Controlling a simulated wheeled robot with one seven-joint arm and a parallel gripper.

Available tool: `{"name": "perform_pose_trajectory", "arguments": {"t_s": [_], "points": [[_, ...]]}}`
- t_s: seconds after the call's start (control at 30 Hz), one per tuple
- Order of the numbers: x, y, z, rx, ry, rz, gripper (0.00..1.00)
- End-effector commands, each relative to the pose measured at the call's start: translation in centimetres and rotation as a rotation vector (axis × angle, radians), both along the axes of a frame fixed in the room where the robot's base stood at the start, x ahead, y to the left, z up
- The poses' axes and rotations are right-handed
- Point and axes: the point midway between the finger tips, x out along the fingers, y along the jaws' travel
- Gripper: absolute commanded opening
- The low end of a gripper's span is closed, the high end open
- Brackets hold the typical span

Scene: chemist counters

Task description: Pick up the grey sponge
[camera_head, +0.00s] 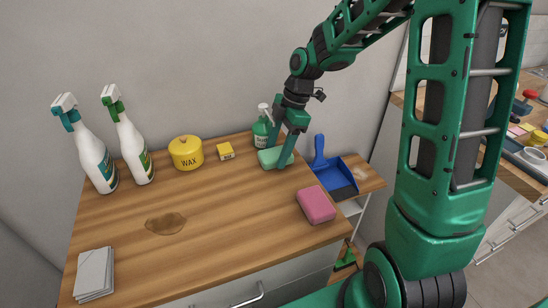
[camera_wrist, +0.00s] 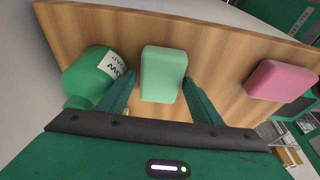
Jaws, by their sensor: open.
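No sponge that is clearly grey shows in either view. A light green sponge-like block (camera_head: 268,159) lies at the back right of the wooden counter; the wrist view also shows this block (camera_wrist: 162,73). My gripper (camera_head: 278,153) is open, pointing down at the green block. In the wrist view, the fingers of my gripper (camera_wrist: 160,80) are on either side of its near part, with no clear grip on it. A pink sponge-like block (camera_head: 316,205) lies at the front right; it also shows in the wrist view (camera_wrist: 280,80). A grey-white folded stack (camera_head: 94,273) lies at the front left.
A green soap bottle (camera_head: 260,134) stands close beside my gripper, also in the wrist view (camera_wrist: 92,78). Two spray bottles (camera_head: 96,155), a yellow wax tin (camera_head: 186,153) and a small yellow box (camera_head: 225,151) stand along the back. A brown stain (camera_head: 166,223) marks the otherwise clear middle.

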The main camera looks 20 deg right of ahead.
Motion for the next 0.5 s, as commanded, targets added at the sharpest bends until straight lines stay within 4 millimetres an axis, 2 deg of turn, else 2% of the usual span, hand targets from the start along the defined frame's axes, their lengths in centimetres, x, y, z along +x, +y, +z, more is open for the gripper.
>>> {"name": "perform_pose_trajectory", "arguments": {"t_s": [0.43, 0.47, 0.5], "points": [[0.00, 0.00, -0.27, 0.000, 0.000, 0.000, 0.59], [0.00, 0.00, -0.27, 0.000, 0.000, 0.000, 0.57], [0.00, 0.01, -0.27, 0.000, 0.000, 0.000, 0.47]]}}
